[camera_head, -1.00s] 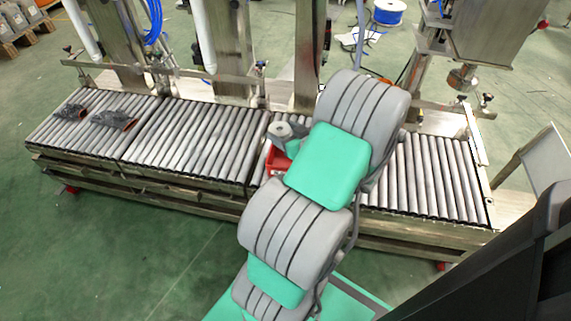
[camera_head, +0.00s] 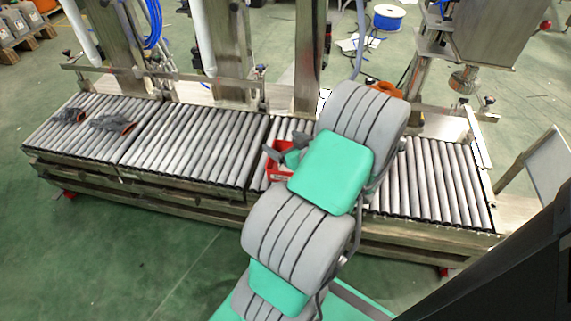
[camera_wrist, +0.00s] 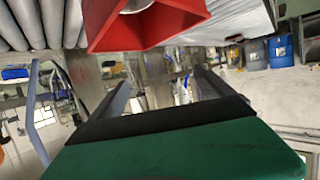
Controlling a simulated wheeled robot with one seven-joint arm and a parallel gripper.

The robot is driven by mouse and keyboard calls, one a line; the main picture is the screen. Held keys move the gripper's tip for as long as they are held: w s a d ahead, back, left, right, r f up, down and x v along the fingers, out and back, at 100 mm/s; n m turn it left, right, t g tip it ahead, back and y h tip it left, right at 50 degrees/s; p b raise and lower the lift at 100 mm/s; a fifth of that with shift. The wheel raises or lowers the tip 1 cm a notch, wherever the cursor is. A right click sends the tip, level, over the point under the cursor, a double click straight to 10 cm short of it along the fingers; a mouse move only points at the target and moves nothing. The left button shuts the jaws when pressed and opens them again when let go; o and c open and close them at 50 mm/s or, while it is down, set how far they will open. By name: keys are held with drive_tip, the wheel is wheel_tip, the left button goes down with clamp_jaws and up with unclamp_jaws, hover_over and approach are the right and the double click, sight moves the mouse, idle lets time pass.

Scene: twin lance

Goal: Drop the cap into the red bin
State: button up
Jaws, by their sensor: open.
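The red bin (camera_head: 279,174) stands on the rollers in the middle of the conveyor, partly hidden by my arm. In the wrist view the red bin (camera_wrist: 150,32) is at the top edge, cut off by the frame. A pale, rounded, shiny thing (camera_wrist: 137,5) shows at its opening; I cannot tell whether it is the cap. My gripper (camera_wrist: 165,87) is open, its two fingers apart with nothing visible between them.
An orange ring-like thing (camera_head: 386,89) shows behind my arm. Metal posts and rails line the conveyor's back. The right rollers (camera_head: 440,185) are clear.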

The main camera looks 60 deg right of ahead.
drive_tip(key=p+v, duration=0.2)
drive_tip(key=v, duration=0.5)
drive_tip(key=shift+s+r, duration=0.15)
drive_tip(key=shift+s, duration=0.2)
drive_tip(key=shift+a, duration=0.1)
